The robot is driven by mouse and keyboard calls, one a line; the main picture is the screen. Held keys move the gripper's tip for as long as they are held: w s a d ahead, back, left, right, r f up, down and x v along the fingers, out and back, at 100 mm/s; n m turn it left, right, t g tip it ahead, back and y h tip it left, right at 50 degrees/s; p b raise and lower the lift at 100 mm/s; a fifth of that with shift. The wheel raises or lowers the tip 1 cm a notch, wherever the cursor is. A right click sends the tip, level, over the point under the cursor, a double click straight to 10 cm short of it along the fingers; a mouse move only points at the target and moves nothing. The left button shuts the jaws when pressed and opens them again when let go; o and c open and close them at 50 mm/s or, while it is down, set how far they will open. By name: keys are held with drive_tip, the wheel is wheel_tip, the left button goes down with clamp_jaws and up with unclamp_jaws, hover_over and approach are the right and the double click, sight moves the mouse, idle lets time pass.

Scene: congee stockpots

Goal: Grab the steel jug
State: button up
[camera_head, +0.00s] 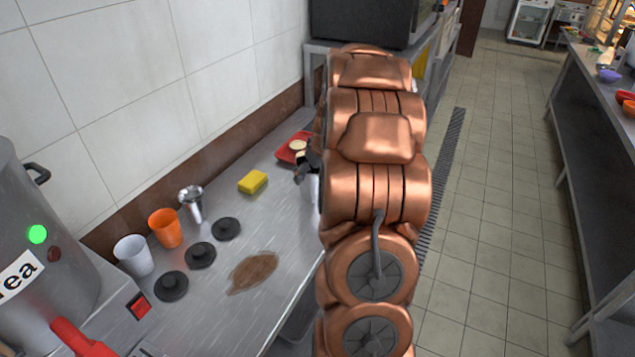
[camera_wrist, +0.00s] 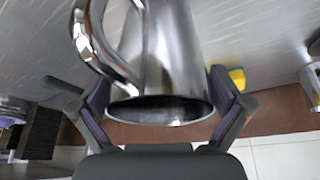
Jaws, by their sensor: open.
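The steel jug (camera_wrist: 172,60) fills the upper middle of the wrist view, with its rim towards me and its curved handle at the left. My gripper (camera_wrist: 160,103) is open, with one dark finger on each side of the jug near the rim. I cannot tell whether either finger touches it. In the head view my copper arm hides most of the jug; only a pale strip (camera_head: 313,190) shows beside the arm, below the dark gripper (camera_head: 306,168).
On the steel counter (camera_head: 290,235) are a yellow sponge (camera_head: 253,182), a red tray (camera_head: 288,152), an orange cup (camera_head: 165,228), a white cup (camera_head: 133,256), a steel cup (camera_head: 192,205) and black lids (camera_head: 200,255). A brown spill (camera_head: 252,271) lies in front. The tiled wall stands behind.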

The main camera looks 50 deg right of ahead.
drive_tip(key=c, duration=1)
drive_tip(key=shift+r, duration=0.1)
drive_tip(key=s+a+r+b, duration=0.1)
drive_tip(key=s+a+b, duration=0.1)
drive_tip(key=s+a, duration=0.1)
drive_tip(key=s+a+r+b, duration=0.2)
drive_tip(key=s+a, duration=0.1)
drive_tip(key=s, duration=0.2)
drive_tip(key=s+a+r+b, duration=0.2)
drive_tip(key=s+a, duration=0.1)
drive_tip(key=s, duration=0.2)
drive_tip(key=shift+s, duration=0.1)
idle(0.3)
